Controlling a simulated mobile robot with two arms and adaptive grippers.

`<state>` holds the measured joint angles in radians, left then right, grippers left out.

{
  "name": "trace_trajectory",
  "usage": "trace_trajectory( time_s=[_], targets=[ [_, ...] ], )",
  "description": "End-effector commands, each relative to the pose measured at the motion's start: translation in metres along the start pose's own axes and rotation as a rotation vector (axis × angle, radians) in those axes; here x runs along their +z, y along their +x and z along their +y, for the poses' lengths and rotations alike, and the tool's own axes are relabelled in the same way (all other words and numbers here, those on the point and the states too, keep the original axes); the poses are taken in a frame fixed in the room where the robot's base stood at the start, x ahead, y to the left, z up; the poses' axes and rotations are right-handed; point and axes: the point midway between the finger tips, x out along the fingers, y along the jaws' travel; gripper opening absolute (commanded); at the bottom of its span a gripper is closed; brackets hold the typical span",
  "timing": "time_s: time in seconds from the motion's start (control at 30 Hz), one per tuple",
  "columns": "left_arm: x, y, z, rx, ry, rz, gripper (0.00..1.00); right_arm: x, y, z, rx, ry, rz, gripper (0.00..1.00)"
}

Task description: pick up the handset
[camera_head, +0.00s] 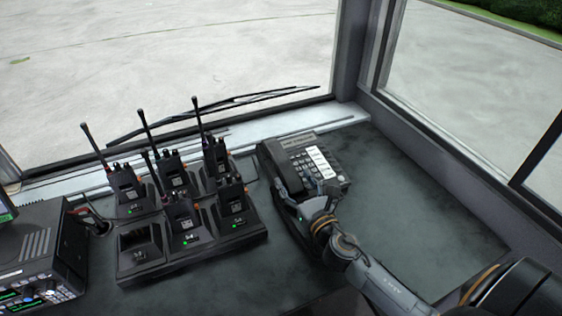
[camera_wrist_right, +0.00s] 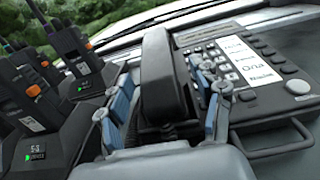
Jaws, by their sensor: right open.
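A black desk phone (camera_head: 318,158) sits on the dark counter below the window, with its keypad and white label strip facing up. Its dark handset (camera_head: 274,160) lies along the phone's left side. In the right wrist view the handset (camera_wrist_right: 160,72) rises in the middle of the picture, in its cradle. My right gripper (camera_head: 304,192) is open at the near end of the handset. In the wrist view its blue-padded fingers (camera_wrist_right: 163,98) stand on either side of the handset, with gaps still showing. The handset's lower end is partly hidden by the gripper. My left gripper is not in view.
A charger rack (camera_head: 205,245) with several upright radios stands left of the phone, close to my right gripper's left finger. A radio console (camera_head: 35,262) is at the far left. The window sill and wall bound the counter. The counter (camera_head: 425,210) right of the phone is clear.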

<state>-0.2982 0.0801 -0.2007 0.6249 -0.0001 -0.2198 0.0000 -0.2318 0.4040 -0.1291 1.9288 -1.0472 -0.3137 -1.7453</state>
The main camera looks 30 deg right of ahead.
Motion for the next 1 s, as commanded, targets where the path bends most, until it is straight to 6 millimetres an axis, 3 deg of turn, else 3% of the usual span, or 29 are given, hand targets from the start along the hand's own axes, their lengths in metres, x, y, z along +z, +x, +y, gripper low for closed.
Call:
trace_trajectory(
  time_s=[0.17,0.5,0.77,1.0],
  targets=[
    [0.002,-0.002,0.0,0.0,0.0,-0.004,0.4,0.001,0.011,0.001,0.0,0.001,0.0,0.66],
    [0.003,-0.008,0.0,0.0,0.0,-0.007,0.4,0.0,0.055,0.003,0.001,0.001,0.0,0.66],
    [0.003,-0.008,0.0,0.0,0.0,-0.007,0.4,0.0,0.057,0.003,0.001,0.0,0.0,0.66],
    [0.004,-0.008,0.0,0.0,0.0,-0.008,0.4,0.0,0.057,0.003,0.001,0.001,0.0,0.19]
  ],
)
